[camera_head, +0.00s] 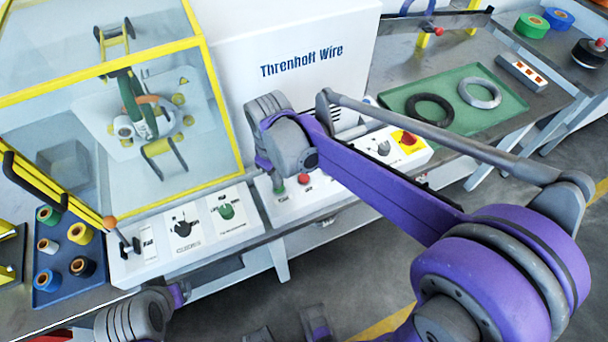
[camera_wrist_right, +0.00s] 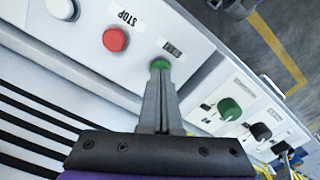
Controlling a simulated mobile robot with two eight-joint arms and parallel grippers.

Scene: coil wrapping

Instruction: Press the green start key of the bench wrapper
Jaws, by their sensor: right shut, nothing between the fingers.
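The bench wrapper has a clear guard with yellow edges and a white control front (camera_head: 250,240). Its green start key (camera_head: 280,190) sits left of a red stop key (camera_head: 304,179). In the right wrist view the green key (camera_wrist_right: 160,63) shows just beyond my right fingertips (camera_wrist_right: 160,72), partly covered by them; the red key (camera_wrist_right: 115,39) is to its left. My right gripper (camera_head: 275,178) is shut and empty, pointing down at the green key. Whether the tips touch it I cannot tell. My left gripper (camera_head: 180,292) is low at the left; its fingers are not clear.
A green knob (camera_head: 226,211) and a dark knob (camera_head: 183,228) are on the panel to the left. A blue tray (camera_head: 60,290) of spools stands at far left. A green mat (camera_head: 455,125) with two rings lies to the right. A white knob (camera_wrist_right: 61,8) is beyond the red key.

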